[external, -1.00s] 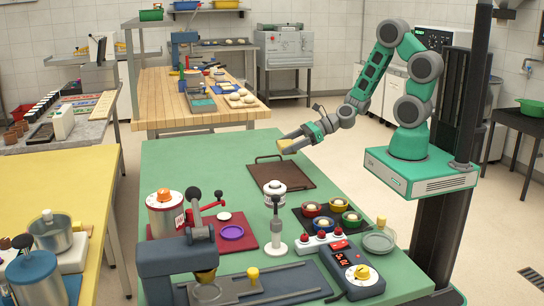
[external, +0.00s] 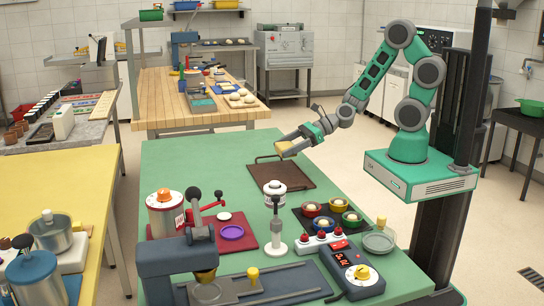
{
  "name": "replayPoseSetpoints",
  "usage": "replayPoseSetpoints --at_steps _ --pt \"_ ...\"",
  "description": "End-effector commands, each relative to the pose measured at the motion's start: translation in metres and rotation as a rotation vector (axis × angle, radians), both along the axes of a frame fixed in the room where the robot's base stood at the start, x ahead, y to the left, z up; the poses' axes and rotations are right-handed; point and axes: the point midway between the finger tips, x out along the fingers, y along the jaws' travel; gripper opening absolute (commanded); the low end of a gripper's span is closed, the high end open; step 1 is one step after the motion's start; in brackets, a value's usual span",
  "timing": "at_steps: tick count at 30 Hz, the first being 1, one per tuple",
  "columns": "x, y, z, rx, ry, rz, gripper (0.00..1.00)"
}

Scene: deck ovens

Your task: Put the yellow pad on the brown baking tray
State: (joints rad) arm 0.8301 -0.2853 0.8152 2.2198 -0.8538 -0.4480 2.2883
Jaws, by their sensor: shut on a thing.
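The brown baking tray (external: 284,178) lies flat on the far part of the green table, with a handle at its far edge. My gripper (external: 286,146) is above the tray's far edge, reaching in from the right. It is shut on the yellow pad (external: 285,148), which is held between the fingers. The fingers partly hide the pad. The pad looks apart from the tray, though the exact height is hard to tell. No other thing lies on the tray.
A dark tray with several coloured bowls (external: 350,218) is at the right. The table's far left is clear.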

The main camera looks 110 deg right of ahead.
Motion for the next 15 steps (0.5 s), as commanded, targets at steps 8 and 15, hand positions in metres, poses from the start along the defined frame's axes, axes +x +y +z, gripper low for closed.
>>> replayPoseSetpoints --at_steps 8,15 --pt "0.026 -0.007 -0.037 -0.001 -0.001 0.001 0.38" --pt "0.031 -0.009 -0.073 0.000 -0.001 0.000 0.38"
